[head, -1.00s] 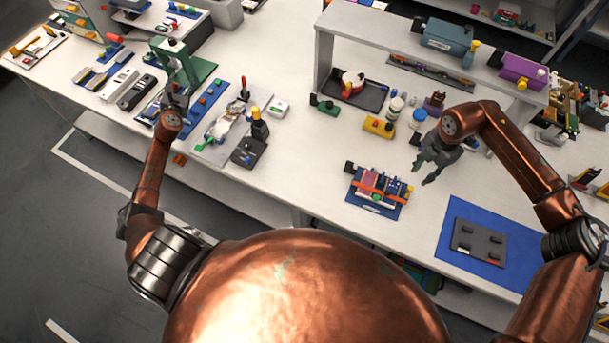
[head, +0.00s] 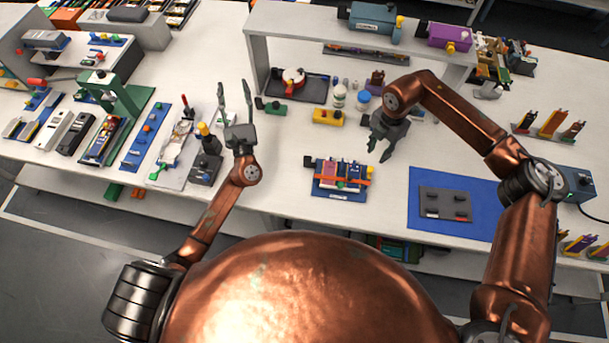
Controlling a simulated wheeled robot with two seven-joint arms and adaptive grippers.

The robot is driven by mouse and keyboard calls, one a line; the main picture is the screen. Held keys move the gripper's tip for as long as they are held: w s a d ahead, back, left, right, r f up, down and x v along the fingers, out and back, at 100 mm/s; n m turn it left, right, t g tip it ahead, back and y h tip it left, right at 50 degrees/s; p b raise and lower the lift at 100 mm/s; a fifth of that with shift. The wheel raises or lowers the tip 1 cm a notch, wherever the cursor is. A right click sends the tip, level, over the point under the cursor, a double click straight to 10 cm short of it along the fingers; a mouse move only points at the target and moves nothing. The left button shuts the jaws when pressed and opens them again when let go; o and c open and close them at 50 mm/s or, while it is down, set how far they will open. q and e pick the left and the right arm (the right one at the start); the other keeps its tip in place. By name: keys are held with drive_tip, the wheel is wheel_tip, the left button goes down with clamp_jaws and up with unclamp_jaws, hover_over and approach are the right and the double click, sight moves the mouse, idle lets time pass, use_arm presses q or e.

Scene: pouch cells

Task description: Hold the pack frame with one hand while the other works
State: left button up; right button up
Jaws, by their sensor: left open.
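What looks like the pack frame (head: 341,190) sits on the front middle of the table, a blue base with an orange bar and several pinkish and blue cells across it. My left gripper (head: 234,92) is open and empty, fingers pointing to the back of the table, left of the frame and apart from it. My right gripper (head: 379,153) is above the table, behind and to the right of the frame, not touching it. Its fingers are apart with nothing seen between them.
A blue mat (head: 480,190) with a dark grey plate (head: 446,204) lies to the right. A green press (head: 112,92) and a black device (head: 205,170) stand left.

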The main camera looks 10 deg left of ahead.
use_arm(q)
drive_tip(key=s+d+f+m+g+h, duration=0.1)
drive_tip(key=s+d+f+h, duration=0.15)
drive_tip(key=d+f, duration=0.45)
drive_tip(key=s+d+f+m+g+h, duration=0.1)
drive_tip(key=s+d+f+h, duration=0.15)
drive_tip(key=d+f, duration=0.4)
drive_tip(key=m+g+h, duration=0.1)
drive_tip(key=m+h, duration=0.1)
drive_tip(key=h, duration=0.1)
approach(307, 160)
drive_tip(key=w, duration=0.2)
drive_tip(key=w+a, duration=0.1)
drive_tip(key=w, duration=0.1)
drive_tip(key=shift+w+a+r, duration=0.1)
drive_tip(key=shift+r, duration=0.25)
drive_tip(key=shift+d+f, duration=0.15)
drive_tip(key=shift+d, duration=0.3)
drive_tip(key=w, duration=0.7)
drive_tip(key=shift+w+a+f, duration=0.1)
drive_tip(key=shift+w+a, duration=0.1)
drive_tip(key=shift+a, duration=0.1)
drive_tip(key=shift+c, duration=0.2)
clamp_jaws()
use_arm(e)
drive_tip(key=shift+c, duration=0.4)
